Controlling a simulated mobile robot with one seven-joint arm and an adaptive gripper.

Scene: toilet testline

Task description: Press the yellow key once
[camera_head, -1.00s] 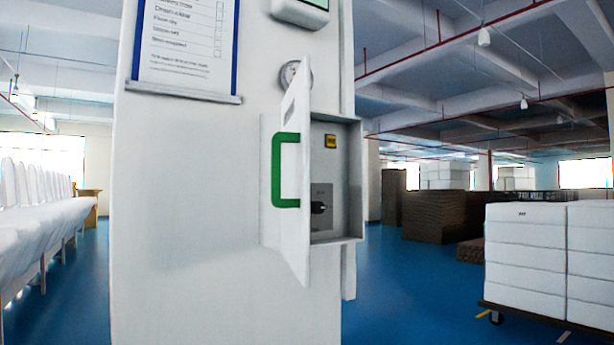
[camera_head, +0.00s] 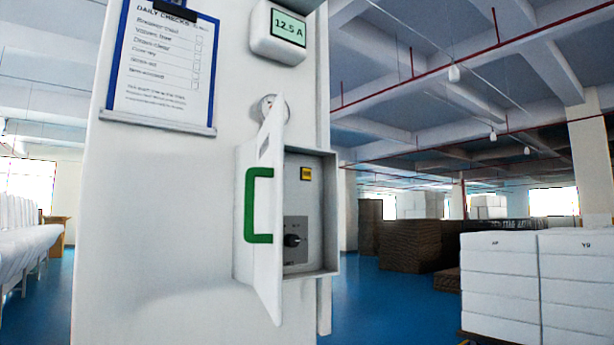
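A small yellow key (camera_head: 306,174) sits high on the back panel inside an open grey-white box (camera_head: 328,215) on a white pillar. Below it is a black rotary knob (camera_head: 292,240) on a grey plate. The box's door (camera_head: 263,262) stands open toward me, with a green handle (camera_head: 248,205) on its outer face. The door edge covers the left part of the box interior, but the yellow key shows clear of it. My gripper is not in view.
A clipboard with a daily checks sheet (camera_head: 165,62), a display reading 12.5 A (camera_head: 288,28) and a round gauge (camera_head: 268,104) are on the pillar (camera_head: 150,220). White stacks (camera_head: 500,270) stand at right. Blue floor (camera_head: 385,300) is open between.

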